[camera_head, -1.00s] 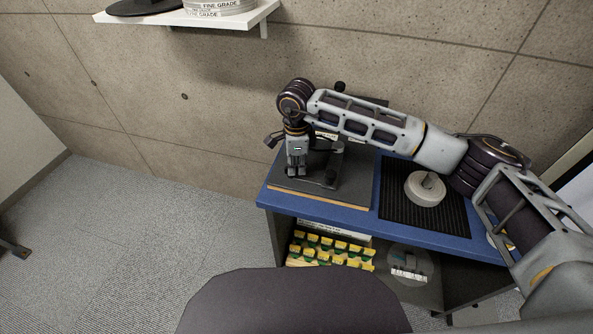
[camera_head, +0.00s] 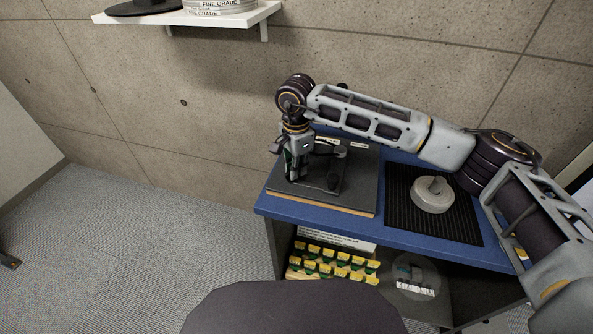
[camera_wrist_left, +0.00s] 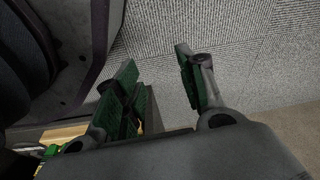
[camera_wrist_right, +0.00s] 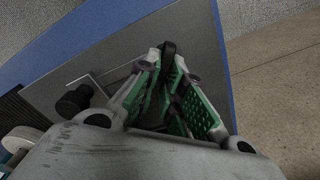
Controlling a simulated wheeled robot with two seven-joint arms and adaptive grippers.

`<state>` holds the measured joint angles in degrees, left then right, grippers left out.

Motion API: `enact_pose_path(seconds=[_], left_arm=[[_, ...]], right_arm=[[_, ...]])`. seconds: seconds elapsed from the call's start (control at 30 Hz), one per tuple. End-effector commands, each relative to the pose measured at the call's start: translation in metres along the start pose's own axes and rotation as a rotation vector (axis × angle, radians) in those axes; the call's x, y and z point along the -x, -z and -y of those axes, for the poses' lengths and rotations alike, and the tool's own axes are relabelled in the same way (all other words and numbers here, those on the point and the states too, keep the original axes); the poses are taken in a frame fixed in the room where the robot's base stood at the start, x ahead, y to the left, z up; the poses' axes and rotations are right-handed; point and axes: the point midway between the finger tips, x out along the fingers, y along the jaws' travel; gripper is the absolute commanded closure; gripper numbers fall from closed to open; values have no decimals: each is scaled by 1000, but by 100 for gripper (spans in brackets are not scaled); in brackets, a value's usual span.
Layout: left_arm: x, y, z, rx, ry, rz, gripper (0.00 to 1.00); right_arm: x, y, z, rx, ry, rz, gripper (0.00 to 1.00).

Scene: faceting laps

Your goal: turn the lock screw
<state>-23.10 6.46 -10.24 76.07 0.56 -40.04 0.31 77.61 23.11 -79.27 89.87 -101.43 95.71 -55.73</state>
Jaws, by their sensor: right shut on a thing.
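A dark fixture on a dark grey base plate (camera_head: 352,193) stands at the left of the blue table. My right gripper (camera_head: 294,178) points down at the plate's left side. In the right wrist view the right gripper (camera_wrist_right: 172,62) has its green-padded fingers closed around a small dark part (camera_wrist_right: 168,48), which looks like the lock screw; the fingers mostly hide it. My left gripper (camera_wrist_left: 150,65) shows only in the left wrist view, open and empty, with grey floor beyond it.
A pale round lap (camera_head: 432,195) lies on a black ribbed mat (camera_head: 455,226) to the right. Yellow-topped items (camera_head: 335,262) stand on the shelf below. A white wall shelf (camera_head: 240,17) holds more laps. A dark post on the fixture rises close to my right gripper.

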Motion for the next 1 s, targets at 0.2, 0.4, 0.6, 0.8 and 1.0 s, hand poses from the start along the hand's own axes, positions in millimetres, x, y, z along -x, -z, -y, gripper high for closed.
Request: enact_pose_path(seconds=[0.2,0.4,0.6,0.8,1.0], left_arm=[[15,16,-8,-1,-11,9,60],[31,28,-13,-2,-20,17,60],[48,40,-19,-3,-29,27,60],[66,49,-24,-5,-38,35,60],[84,56,-27,-6,-46,43,60]], right_arm=[[0,0,3,104,4,-2,100],[0,0,5,208,4,-2,100],[0,0,7,321,4,-2,100],[0,-1,9,447,3,-1,100],[1,-2,10,571,4,-2,100]])
